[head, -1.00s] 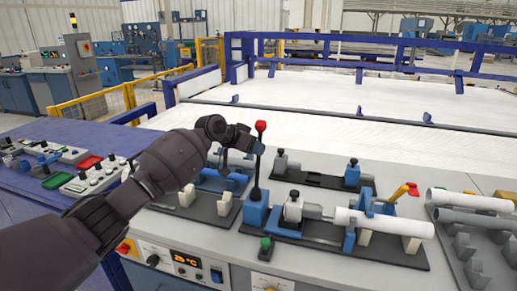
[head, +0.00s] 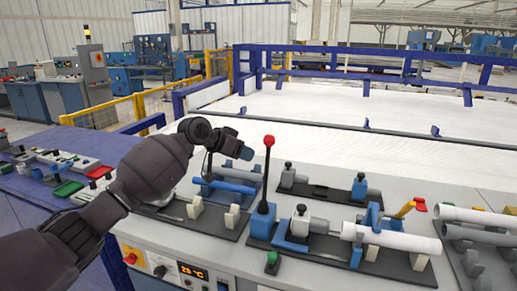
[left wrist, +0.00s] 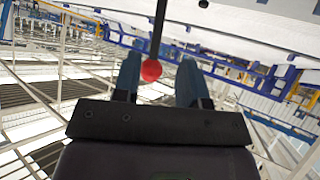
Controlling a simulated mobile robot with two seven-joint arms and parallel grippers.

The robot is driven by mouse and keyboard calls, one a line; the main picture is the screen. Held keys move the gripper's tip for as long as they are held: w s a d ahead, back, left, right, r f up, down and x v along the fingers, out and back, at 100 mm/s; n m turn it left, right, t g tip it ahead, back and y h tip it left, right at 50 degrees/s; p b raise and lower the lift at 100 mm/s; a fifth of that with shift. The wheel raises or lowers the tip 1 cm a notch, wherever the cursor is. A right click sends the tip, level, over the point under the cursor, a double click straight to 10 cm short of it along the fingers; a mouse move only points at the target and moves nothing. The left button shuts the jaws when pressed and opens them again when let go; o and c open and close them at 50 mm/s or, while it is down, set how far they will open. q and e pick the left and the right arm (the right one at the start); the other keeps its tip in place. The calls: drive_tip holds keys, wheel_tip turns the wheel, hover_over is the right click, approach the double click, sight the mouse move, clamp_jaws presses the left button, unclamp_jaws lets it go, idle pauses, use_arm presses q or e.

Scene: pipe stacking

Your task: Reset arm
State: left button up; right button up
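My left gripper (head: 243,150) reaches in from the left above the bench, with blue fingertips. In the left wrist view its two blue fingers (left wrist: 160,75) are spread apart with nothing held. The black lever with a red knob (head: 269,141) stands nearly upright on a blue base, just right of my gripper and apart from it. The red knob (left wrist: 151,70) also shows in the gap between the fingers in the left wrist view, beyond them. My right gripper is not in view.
A white pipe (head: 392,238) lies in the clamp fixture on the right. More pipes (head: 485,217) rest on a grey rack at the right edge. A blue fixture (head: 232,187) sits below my gripper. The control panel (head: 193,272) is at the front. Blue rails border the white area behind.

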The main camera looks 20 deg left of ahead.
use_arm(q)
wheel_tip(320, 180, up, 5)
drive_tip(key=w+t+y, duration=0.1)
drive_tip(key=w+t, duration=0.1)
drive_tip(key=t, duration=0.2)
drive_tip(key=s+d+f+t+y, duration=0.2)
drive_tip(key=s+f+t, duration=0.1)
drive_tip(key=s+f, duration=1.4)
drive_tip(key=s+a+f+n+g+y, duration=0.2)
drive_tip(key=s+f, duration=1)
drive_tip(key=s, duration=0.3)
drive_tip(key=s+a+f+n+g+y, duration=0.2)
drive_tip(key=s+f+n, duration=0.1)
drive_tip(key=s+f, duration=0.9)
drive_tip(key=s, duration=0.3)
drive_tip(key=shift+f, duration=0.3)
